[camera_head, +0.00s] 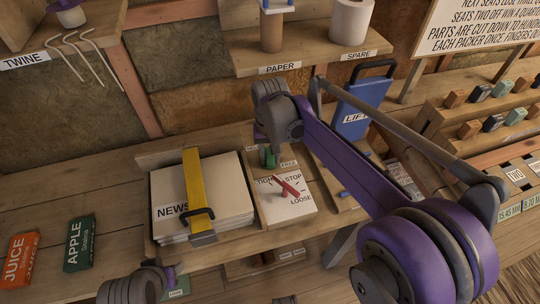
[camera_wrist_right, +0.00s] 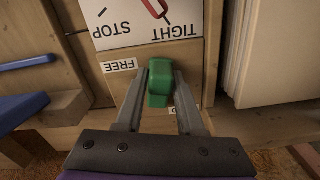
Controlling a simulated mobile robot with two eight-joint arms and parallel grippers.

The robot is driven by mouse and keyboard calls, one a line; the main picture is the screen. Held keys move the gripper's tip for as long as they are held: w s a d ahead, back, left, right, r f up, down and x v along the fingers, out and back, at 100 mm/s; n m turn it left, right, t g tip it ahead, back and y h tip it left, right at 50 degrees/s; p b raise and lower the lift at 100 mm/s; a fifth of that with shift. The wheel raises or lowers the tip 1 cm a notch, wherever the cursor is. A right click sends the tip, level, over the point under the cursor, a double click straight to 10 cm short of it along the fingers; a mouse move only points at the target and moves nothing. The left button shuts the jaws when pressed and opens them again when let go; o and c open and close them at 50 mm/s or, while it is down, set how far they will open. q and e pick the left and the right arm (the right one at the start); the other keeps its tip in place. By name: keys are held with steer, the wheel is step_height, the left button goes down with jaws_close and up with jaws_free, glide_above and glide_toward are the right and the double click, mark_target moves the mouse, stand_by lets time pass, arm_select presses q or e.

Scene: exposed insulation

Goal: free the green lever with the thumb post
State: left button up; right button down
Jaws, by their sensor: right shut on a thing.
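The green lever (camera_head: 270,158) stands in the wooden panel behind the white dial plate, beside a FREE label (camera_head: 288,163). In the right wrist view its blocky green top (camera_wrist_right: 160,78) sits between the two fingers of my right gripper (camera_wrist_right: 159,98), which is shut on it. The FREE label (camera_wrist_right: 119,65) is to the left there, and another label is mostly hidden by a finger. I cannot make out a separate thumb post. In the head view my right wrist hides most of the right gripper. My left wrist shows at the bottom left, its fingers hidden.
The dial plate (camera_head: 300,207) has a red pointer (camera_head: 288,186) and TIGHT, STOP and LOOSE marks. A NEWS paper stack (camera_head: 228,196) under a yellow strap (camera_head: 194,180) lies left of it. A blue LIFT board (camera_head: 366,98) stands to the right. A shelf (camera_head: 240,62) overhangs behind.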

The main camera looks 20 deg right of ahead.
arm_select(q)
steer(key=shift+r+p, duration=0.3)
steer(key=shift+r, duration=0.05)
arm_select(e)
steer(key=shift+d+n, duration=0.3)
steer(key=shift+n, duration=0.4)
steer(key=shift+d+n, duration=0.25)
steer(key=shift+n, duration=0.45)
steer(key=c, duration=0.5)
jaws_free()
arm_select(q)
steer(key=shift+w+r+p, duration=0.1)
steer(key=shift+r+p, duration=0.5)
arm_select(e)
step_height(320, 180, up, 11)
steer(key=shift+f, duration=0.1)
steer(key=shift+s, duration=0.1)
